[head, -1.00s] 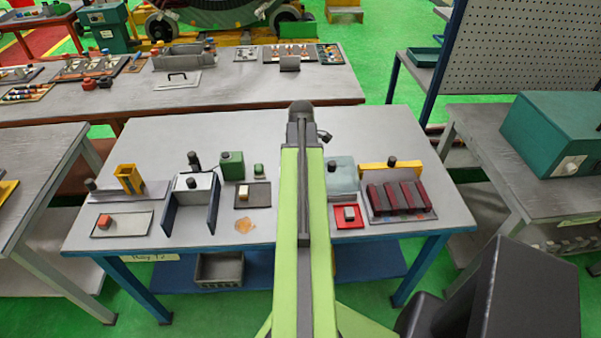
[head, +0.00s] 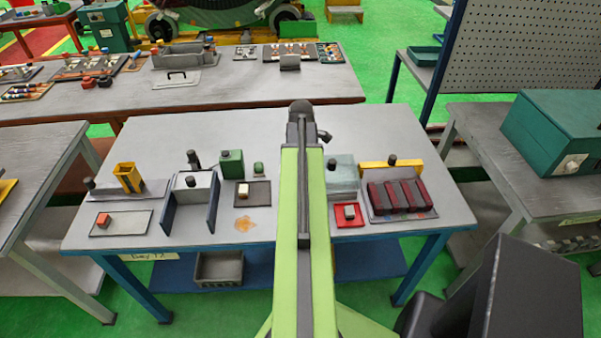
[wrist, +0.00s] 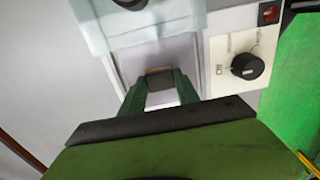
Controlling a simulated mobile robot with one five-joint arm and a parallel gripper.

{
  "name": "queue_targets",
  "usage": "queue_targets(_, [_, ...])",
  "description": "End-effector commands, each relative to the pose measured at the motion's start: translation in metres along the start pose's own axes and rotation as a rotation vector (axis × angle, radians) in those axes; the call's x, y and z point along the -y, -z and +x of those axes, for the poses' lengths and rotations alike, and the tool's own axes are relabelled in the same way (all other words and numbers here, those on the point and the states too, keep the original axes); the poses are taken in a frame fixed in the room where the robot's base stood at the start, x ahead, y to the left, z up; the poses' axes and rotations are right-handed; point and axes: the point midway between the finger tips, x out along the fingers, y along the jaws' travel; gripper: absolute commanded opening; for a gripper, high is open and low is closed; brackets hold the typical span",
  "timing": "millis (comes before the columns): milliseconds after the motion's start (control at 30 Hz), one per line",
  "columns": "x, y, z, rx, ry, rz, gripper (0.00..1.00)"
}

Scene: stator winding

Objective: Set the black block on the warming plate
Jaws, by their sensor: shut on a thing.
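The warming plate (wrist: 185,52) shows in the wrist view as a pale flat top in a white housing, with a black dial and red switch on its front panel. My gripper (wrist: 160,76) is over this plate, its dark green fingers shut on a small block. In the head view my arm hides the gripper and the plate. A small dark grey block with a light top (head: 350,212) sits on a red mat.
A pale blue box with a black knob (head: 341,178) stands close beside the plate. A yellow-backed fixture with dark red bars (head: 378,170) is farther right.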

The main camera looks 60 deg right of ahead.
Motion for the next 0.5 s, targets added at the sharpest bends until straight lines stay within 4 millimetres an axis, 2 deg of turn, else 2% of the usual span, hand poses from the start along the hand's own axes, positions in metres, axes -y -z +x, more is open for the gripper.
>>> queue_targets(100, [0.0000,0.0001,-0.0002,0.000,0.000,0.000,0.00])
queue_targets(133, [0.0000,0.0001,-0.0002,0.000,0.000,0.000,0.39])
queue_targets(300, [0.0001,0.0001,-0.0002,0.000,0.000,0.000,0.61])
queue_targets(500, [0.0000,0.0002,-0.0001,0.000,0.000,0.000,0.63])
